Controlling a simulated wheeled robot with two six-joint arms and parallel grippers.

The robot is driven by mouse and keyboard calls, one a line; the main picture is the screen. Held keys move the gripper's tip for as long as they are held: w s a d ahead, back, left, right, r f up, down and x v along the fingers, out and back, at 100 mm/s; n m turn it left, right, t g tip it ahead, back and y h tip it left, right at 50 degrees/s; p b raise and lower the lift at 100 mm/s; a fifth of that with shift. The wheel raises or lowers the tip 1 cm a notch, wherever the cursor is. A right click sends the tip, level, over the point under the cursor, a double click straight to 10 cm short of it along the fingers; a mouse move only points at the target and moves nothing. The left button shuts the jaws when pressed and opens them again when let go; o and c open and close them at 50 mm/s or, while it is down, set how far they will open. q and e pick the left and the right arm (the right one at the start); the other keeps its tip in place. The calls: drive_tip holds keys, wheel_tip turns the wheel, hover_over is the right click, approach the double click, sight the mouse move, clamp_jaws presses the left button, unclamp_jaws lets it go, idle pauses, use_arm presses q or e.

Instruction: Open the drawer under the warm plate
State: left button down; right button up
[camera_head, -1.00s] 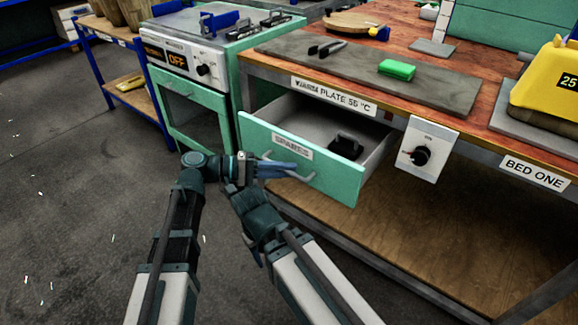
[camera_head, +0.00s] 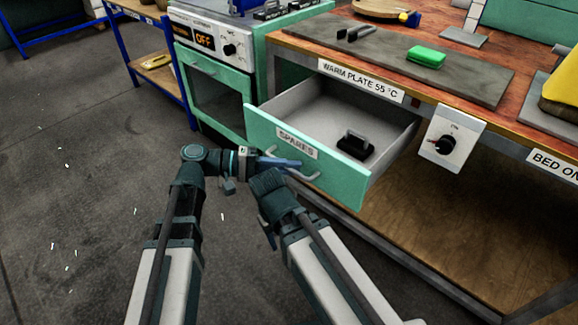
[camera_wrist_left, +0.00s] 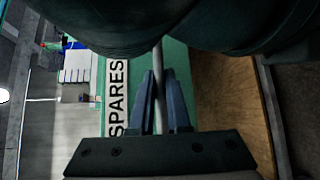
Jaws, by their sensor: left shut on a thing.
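The green drawer marked SPARES (camera_head: 340,184) stands well open under the grey warm plate (camera_head: 470,80), which lies on the bench top. My left gripper (camera_head: 283,163) is shut on the drawer's light bar handle (camera_head: 306,176). In the left wrist view its blue fingers (camera_wrist_left: 161,78) lie on either side of the handle bar (camera_wrist_left: 157,60), beside the SPARES label (camera_wrist_left: 117,98). A black handled block (camera_head: 356,144) lies inside the drawer. My right arm ends close beside the left wrist; its fingers are not clear to see.
A green oven-like unit (camera_head: 218,90) with a display reading OFF stands left of the drawer. A control box with a black knob (camera_head: 445,143) hangs right of it. A green block (camera_head: 427,56) lies on the warm plate.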

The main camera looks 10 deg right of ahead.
use_arm(q)
drive_tip(key=c, duration=0.9)
unclamp_jaws()
drive_tip(key=w+a+r+p, duration=0.2)
drive_tip(key=a, duration=1.1)
drive_tip(key=shift+a, duration=0.25)
drive_tip(key=shift+s, duration=0.1)
